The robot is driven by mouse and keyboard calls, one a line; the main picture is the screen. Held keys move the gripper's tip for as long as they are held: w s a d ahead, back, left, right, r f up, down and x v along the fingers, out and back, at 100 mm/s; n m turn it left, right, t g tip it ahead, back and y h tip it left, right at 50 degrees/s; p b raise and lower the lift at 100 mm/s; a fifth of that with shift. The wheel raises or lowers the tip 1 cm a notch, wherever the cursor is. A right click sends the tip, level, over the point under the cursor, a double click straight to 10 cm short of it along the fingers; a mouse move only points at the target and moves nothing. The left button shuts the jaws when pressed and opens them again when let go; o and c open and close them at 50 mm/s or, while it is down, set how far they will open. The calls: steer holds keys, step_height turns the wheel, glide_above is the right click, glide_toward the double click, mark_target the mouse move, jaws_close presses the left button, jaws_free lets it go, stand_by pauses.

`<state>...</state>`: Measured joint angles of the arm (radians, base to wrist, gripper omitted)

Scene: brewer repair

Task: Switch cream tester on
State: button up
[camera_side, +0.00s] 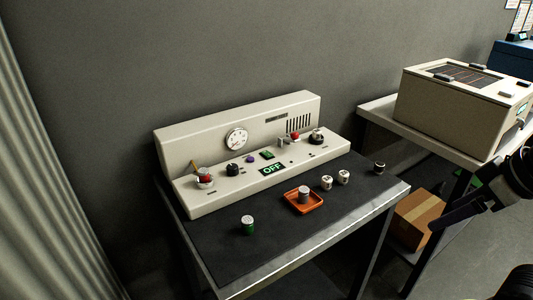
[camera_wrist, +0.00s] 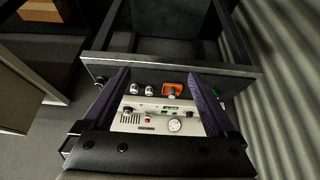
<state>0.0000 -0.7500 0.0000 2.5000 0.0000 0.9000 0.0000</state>
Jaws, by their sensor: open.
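The cream tester (camera_side: 252,165) stands on the dark table at centre in the side view, with a round dial gauge (camera_side: 237,139) on its back panel. Its green display (camera_side: 272,168) reads OFF. Its sloped front carries a green button (camera_side: 267,154), a purple knob (camera_side: 250,158), a black knob (camera_side: 232,169) and red-topped controls near both ends. In the wrist view the tester (camera_wrist: 150,122) appears upside down, between the fingers. My gripper (camera_wrist: 157,77) is open and empty, well away from the tester.
An orange tray (camera_side: 290,204) holding a grey cylinder lies before the tester. A green cylinder (camera_side: 247,226), two white cylinders (camera_side: 335,179) and a dark one (camera_side: 379,168) stand around it. A beige box-shaped machine (camera_side: 450,105) stands on a side table; a cardboard box (camera_side: 418,217) is below.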

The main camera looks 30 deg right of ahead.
steer(key=c, duration=0.3)
steer(key=w+r+t, duration=0.1)
steer(key=w+r, duration=0.3)
steer(key=w, duration=0.1)
steer(key=w+r+t, duration=0.1)
steer(key=w+r, duration=0.4)
steer(key=shift+d+r+m+t, duration=0.1)
steer(key=shift+d+m+t, duration=0.1)
steer(key=shift+m+t, duration=0.15)
steer(key=c, duration=1)
steer(key=shift+t, duration=0.45)
steer(key=w+r, duration=0.1)
steer(key=w, duration=0.3)
steer(key=w+r, duration=0.2)
steer(key=w, duration=0.2)
steer(key=w+a+r, duration=0.1)
steer(key=w, duration=0.4)
steer(key=shift+r, duration=0.2)
jaws_close()
steer(key=w+a+f, duration=0.2)
steer(key=w, duration=1)
steer(key=w+a+f+g, duration=0.1)
steer(key=w+a+f, duration=0.2)
steer(key=w+f, duration=0.3)
steer(key=shift+w+f+g, duration=0.25)
steer(key=shift+f+g, duration=0.05)
steer(key=shift+f, duration=1.75)
